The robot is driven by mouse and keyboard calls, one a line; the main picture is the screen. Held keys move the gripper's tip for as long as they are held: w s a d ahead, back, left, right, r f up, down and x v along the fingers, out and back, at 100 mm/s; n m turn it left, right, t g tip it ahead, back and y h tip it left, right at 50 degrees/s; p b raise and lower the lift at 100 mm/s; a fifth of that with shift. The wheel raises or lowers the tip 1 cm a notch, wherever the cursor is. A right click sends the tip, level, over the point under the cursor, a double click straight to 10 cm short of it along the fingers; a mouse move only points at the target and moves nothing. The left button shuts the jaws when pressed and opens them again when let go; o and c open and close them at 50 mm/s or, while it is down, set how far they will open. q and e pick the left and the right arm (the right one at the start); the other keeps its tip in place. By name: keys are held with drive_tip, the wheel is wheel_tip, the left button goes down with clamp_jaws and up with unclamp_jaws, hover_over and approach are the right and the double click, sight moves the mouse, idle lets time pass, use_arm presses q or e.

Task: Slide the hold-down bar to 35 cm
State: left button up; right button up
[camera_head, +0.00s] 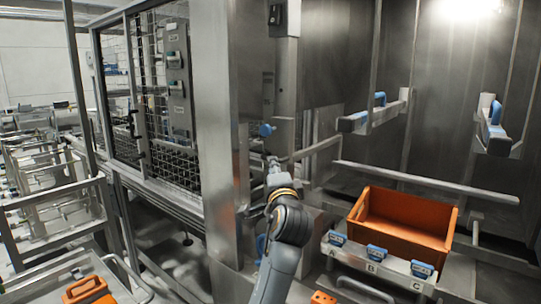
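My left arm rises from the bottom middle, and its gripper (273,163) is at the steel frame beside the tall post. It is small and seen from behind, so I cannot tell whether its fingers are open or shut, or whether they touch anything. A blue knob (266,130) sits just above it. Two steel bars with blue handles, the left bar (378,115) and the right bar (494,135), are mounted in the bay to the right, apart from my gripper. I cannot tell which part is the hold-down bar, and no scale is readable. My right gripper is not in view.
An orange crate (404,217) stands in the bay behind a steel ledge with blue clips marked A, B and C (379,264). A long rail (425,182) crosses behind the crate. A mesh cage (160,90) stands left of the tall steel post (213,120).

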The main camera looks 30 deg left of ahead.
use_arm(q)
drive_tip(key=p+x, duration=0.1)
drive_tip(key=x, duration=0.5)
drive_tip(key=shift+w+a, duration=0.1)
clamp_jaws()
